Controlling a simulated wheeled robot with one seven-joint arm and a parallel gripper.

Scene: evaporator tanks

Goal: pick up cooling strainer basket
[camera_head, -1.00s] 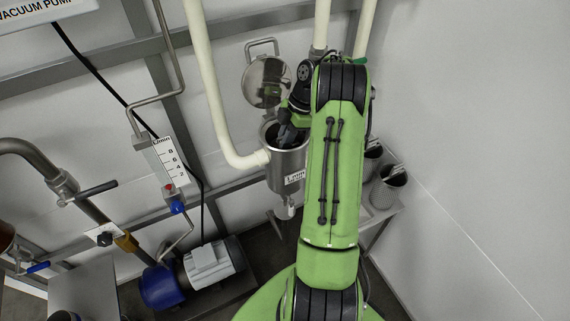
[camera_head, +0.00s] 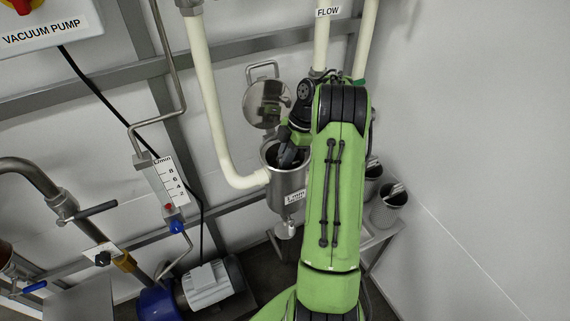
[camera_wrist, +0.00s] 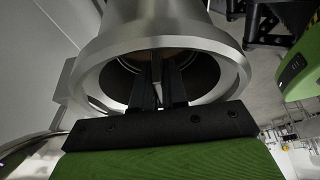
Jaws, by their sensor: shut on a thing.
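The steel strainer housing (camera_head: 289,188) hangs on the wall with its round lid (camera_head: 267,104) swung open above it. My gripper (camera_head: 288,156) reaches down into its open mouth. In the wrist view, my gripper (camera_wrist: 160,88) has its two dark fingers inside the housing's wide rim (camera_wrist: 90,82), close together on a thin grey piece that looks like the handle of the cooling strainer basket (camera_wrist: 158,94). The rest of the basket is hidden in the dark inside.
Two mesh baskets stand on a small shelf right of my arm, the front one (camera_head: 388,208) clearer than the rear one (camera_head: 373,178). A cream pipe (camera_head: 215,110) runs close to the housing's left side. The white wall is at right.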

